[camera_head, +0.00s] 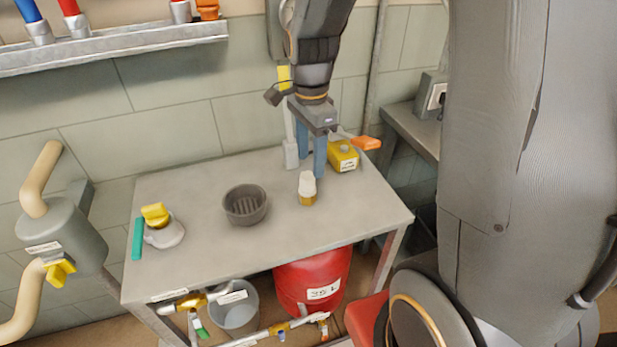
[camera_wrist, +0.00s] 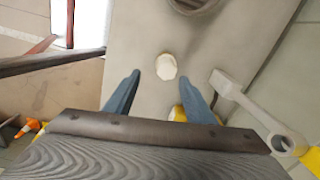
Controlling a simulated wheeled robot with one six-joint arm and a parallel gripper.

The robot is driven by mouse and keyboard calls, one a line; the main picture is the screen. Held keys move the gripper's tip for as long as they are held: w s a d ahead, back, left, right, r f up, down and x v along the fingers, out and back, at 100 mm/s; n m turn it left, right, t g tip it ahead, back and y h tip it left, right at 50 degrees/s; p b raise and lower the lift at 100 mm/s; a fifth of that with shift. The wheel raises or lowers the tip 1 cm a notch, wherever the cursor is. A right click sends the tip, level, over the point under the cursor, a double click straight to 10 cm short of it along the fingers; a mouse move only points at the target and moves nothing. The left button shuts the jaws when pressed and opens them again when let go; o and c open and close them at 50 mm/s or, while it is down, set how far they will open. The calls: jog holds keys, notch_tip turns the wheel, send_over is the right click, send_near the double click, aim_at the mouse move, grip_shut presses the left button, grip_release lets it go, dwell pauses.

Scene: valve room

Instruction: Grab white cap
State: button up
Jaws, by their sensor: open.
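The white cap (camera_head: 307,181) sits on top of a small amber bottle (camera_head: 307,199) that stands upright on the grey table, right of the middle. My gripper (camera_head: 312,168) hangs over the table with its two blue fingers pointing down, just above and behind the cap in the head view. In the wrist view the white cap (camera_wrist: 166,66) shows between and slightly beyond the two blue fingertips (camera_wrist: 161,75). The fingers are apart, and nothing is held. The bottle body is hidden under the cap in the wrist view.
A dark ribbed bowl (camera_head: 246,205) stands left of the bottle. A yellow container (camera_head: 343,156) stands close behind the gripper at right, near an orange-ended item (camera_head: 366,143). A yellow-topped item (camera_head: 157,215) and a teal bar (camera_head: 138,239) lie at the left end. The table's front is clear.

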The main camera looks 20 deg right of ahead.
aim_at(310, 175)
jog(key=shift+w+r+m, duration=0.25)
jog(key=shift+w+m, duration=0.2)
jog(key=shift+m, duration=0.35)
jog(key=shift+w+f, duration=0.1)
jog(key=shift+f, duration=0.1)
jog(key=shift+w+d+f+p, duration=0.1)
jog(key=shift+f+p, duration=0.5)
jog(key=shift+f, duration=1.3)
jog(key=shift+d+f+p, duration=0.1)
jog(key=shift+f+p, duration=0.5)
jog(key=shift+f, duration=1.25)
jog(key=shift+c, duration=0.5)
jog(key=c, duration=1)
